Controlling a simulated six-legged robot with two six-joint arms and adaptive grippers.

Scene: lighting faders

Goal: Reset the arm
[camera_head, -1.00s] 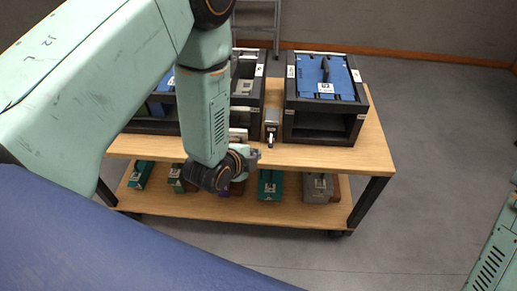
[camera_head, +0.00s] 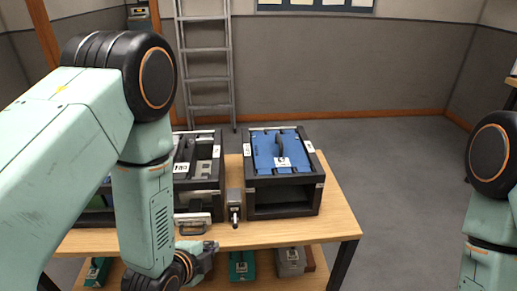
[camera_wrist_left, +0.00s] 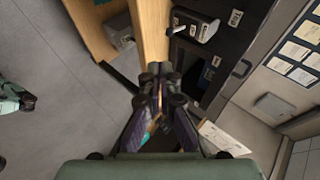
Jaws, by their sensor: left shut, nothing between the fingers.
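My left arm comes in from the left in the head view. Its gripper (camera_head: 208,250) hangs at the front edge of the wooden bench (camera_head: 330,215), in front of the black housings. In the left wrist view the gripper (camera_wrist_left: 157,72) is shut with nothing between its fingers, and the bench edge (camera_wrist_left: 150,30) lies just beyond the tips. A grey switch box with a lever (camera_head: 235,206) stands on the bench between the two housings. My right arm shows at the right edge of the head view, but its gripper is out of frame.
A black housing with a blue lid (camera_head: 283,148) stands on the bench's right. Another black housing (camera_head: 208,165) stands left of it, partly behind my arm. The lower shelf holds a green box (camera_head: 242,266) and a grey box (camera_head: 291,262). A ladder (camera_head: 206,65) leans behind. Floor is clear at right.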

